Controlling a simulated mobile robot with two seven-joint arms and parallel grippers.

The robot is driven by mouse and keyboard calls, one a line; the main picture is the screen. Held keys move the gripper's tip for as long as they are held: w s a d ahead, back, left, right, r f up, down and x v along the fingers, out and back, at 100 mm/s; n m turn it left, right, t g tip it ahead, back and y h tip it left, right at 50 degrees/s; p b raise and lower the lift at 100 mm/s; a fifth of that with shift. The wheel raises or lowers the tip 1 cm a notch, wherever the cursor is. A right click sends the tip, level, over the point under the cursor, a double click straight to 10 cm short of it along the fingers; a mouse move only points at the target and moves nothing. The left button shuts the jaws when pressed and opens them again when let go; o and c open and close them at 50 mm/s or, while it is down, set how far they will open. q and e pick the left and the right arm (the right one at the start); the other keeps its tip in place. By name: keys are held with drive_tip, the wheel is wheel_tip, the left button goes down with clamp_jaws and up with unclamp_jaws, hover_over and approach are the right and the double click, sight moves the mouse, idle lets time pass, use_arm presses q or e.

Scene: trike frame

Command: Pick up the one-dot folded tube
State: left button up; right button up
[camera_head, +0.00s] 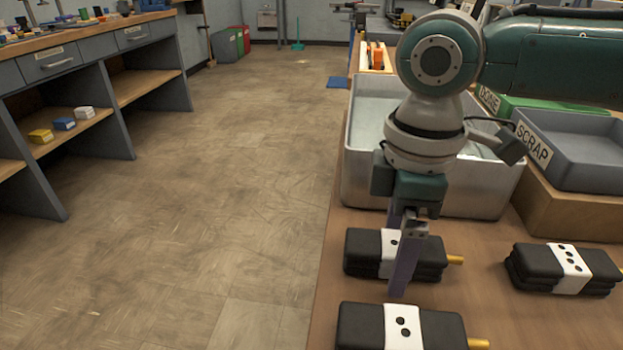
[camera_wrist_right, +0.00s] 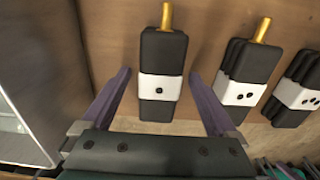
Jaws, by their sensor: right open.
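The one-dot folded tube (camera_wrist_right: 163,60) is black with a white band and a gold nozzle. In the wrist view it lies between the spread fingers of my right gripper (camera_wrist_right: 160,92), with clear gaps on both sides. In the head view this tube (camera_head: 362,251) lies on the table just in front of the metal tray. There my right gripper (camera_head: 398,262) points down over it, open and empty, and one finger hides part of its band. My left gripper is not in view.
A two-dot tube (camera_head: 360,325) lies nearer, and another tube with several dots (camera_head: 538,268) lies to the right. The metal tray (camera_head: 357,180) stands just behind. A grey scrap bin (camera_head: 575,160) is at the right. The table's left edge is close.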

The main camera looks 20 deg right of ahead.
clamp_jaws()
idle(0.8)
drive_tip(key=shift+r, duration=0.1)
